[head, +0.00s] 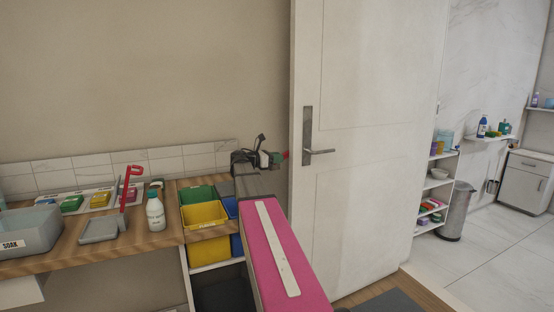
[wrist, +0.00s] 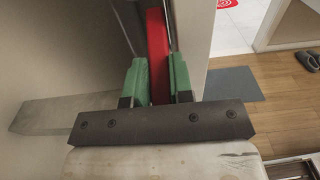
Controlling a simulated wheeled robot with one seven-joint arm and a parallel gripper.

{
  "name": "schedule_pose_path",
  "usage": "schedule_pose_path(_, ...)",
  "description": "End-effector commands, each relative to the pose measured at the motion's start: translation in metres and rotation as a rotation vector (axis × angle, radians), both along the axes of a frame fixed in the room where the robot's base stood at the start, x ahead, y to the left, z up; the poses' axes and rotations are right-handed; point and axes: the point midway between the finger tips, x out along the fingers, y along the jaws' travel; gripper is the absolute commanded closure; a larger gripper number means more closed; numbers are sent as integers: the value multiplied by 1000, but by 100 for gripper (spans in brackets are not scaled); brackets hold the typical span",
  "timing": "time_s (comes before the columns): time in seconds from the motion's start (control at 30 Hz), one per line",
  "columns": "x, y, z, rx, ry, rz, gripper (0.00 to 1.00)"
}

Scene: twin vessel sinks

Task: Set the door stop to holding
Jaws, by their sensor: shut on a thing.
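My gripper (head: 274,159) is stretched out to the hinge-less handle side of the white door (head: 365,140), close to its left edge. In the wrist view its two green fingers (wrist: 157,82) are shut on a red bar (wrist: 156,35), which appears to be the door stop. The door has a metal lever handle (head: 318,151).
A wooden counter (head: 170,215) on the left carries a white bottle (head: 155,211), a grey tub (head: 28,232) and colored bins (head: 204,213). A trash bin (head: 456,211) and shelves stand right of the door. In the wrist view a grey mat (wrist: 232,83) lies on the wooden floor.

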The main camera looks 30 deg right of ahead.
Motion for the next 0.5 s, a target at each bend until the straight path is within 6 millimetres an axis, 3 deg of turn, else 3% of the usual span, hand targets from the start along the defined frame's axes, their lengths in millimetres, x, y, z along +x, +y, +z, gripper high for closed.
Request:
schedule_pose_path(0.23, 0, -3, -3, 147, -9, -1, 100)
schedule_pose_path(0.5, 0, -3, -4, 176, -9, 0, 100)
